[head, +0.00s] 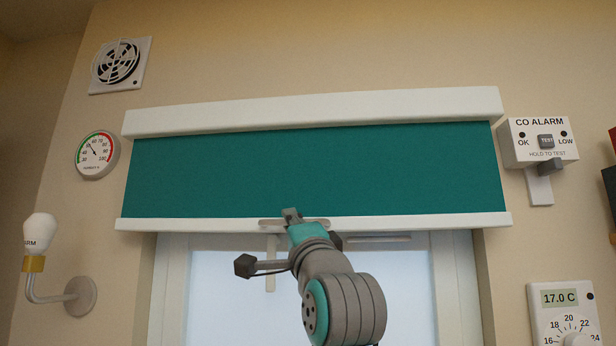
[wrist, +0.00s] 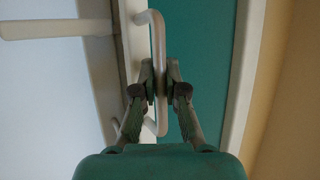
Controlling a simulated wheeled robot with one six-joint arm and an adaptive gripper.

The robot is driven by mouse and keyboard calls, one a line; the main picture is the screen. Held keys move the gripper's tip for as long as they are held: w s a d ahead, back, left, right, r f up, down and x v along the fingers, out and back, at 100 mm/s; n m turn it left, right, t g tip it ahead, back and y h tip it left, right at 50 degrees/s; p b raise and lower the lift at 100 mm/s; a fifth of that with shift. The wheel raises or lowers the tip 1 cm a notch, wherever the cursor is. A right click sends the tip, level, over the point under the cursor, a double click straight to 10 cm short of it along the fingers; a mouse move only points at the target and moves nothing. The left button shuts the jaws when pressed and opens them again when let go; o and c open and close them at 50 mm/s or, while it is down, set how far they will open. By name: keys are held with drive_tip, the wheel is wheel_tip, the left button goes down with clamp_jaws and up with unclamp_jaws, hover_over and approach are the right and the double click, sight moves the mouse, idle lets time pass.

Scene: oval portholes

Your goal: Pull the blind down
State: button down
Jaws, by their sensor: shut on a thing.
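The teal blind (head: 320,172) hangs from a white cassette (head: 310,111) over the upper part of a window. Its white bottom bar (head: 190,224) spans the full width. A pale handle (wrist: 158,40) is fixed to the bar. My gripper (head: 292,216) is at the bar's middle, in front of it. In the wrist view my gripper (wrist: 160,85) has one finger on each side of the handle, shut on it. The blind's fabric (wrist: 206,50) also shows in the wrist view, beyond the fingers.
The window (head: 240,290) below the bar is uncovered, with a pale window handle (head: 270,275) just under it. A CO alarm (head: 538,143) and thermostat (head: 565,315) are on the right wall. A lamp (head: 42,240), gauge (head: 97,155) and vent (head: 119,65) are on the left.

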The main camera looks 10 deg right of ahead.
wheel_tip(320, 180, down, 49)
drive_tip(key=c, duration=1.5)
unclamp_jaws()
drive_tip(key=shift+s, duration=0.1)
drive_tip(key=v, duration=1.1)
drive_tip(key=shift+s+d+f, duration=0.1)
drive_tip(key=shift+s+f, duration=0.15)
drive_tip(key=shift+s, duration=0.05)
drive_tip(key=shift+o, duration=0.3)
